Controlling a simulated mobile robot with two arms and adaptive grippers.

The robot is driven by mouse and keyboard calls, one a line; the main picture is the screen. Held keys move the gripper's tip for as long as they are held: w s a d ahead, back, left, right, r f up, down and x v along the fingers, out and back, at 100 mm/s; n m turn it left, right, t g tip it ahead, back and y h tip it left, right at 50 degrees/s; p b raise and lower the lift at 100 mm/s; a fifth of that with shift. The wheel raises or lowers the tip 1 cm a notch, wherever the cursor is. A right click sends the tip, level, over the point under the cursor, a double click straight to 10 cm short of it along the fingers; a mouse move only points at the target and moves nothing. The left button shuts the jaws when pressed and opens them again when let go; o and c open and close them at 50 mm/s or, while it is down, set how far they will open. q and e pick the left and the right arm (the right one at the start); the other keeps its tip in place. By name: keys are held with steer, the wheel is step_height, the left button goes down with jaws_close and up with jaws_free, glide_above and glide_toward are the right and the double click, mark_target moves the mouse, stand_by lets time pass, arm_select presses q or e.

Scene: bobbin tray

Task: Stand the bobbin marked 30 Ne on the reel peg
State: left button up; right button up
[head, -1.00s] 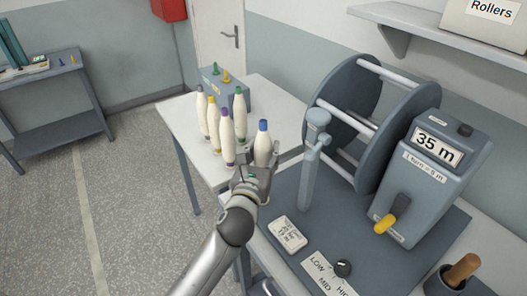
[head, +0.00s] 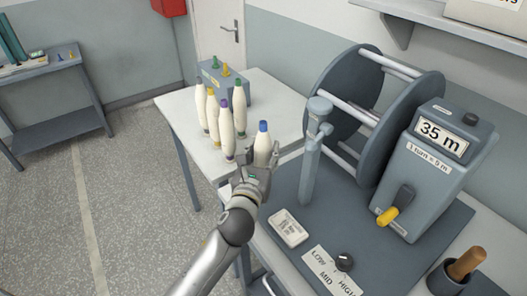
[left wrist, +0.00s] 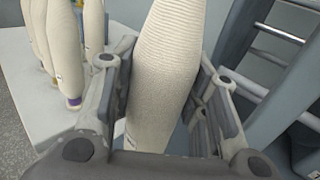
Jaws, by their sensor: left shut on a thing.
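My left gripper (head: 251,175) is shut on the blue-topped bobbin (head: 262,147), a cream yarn cone that stands roughly upright between the fingers. In the left wrist view this bobbin (left wrist: 165,70) fills the middle, with a finger on each side. Its count marking cannot be read. Several other bobbins stand in a group on the white table, among them one with a green top (head: 239,105) and one with a purple top (head: 226,130). Which thing is the reel peg I cannot tell for sure. My right gripper does not show.
The reel machine (head: 419,100) with its grey discs and a counter box (head: 430,170) reading 35 m stands to the right. A grey post (head: 312,150) rises just right of the held bobbin.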

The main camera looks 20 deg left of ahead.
arm_select(q)
steer(key=shift+f+b, duration=0.7)
steer(key=shift+f, duration=0.4)
steer(key=o, duration=1.1)
steer(key=shift+o, duration=0.2)
steer(key=shift+s, duration=0.1)
steer(key=s, duration=1.2)
steer(key=shift+d, duration=0.4)
steer(key=shift+w, duration=0.1)
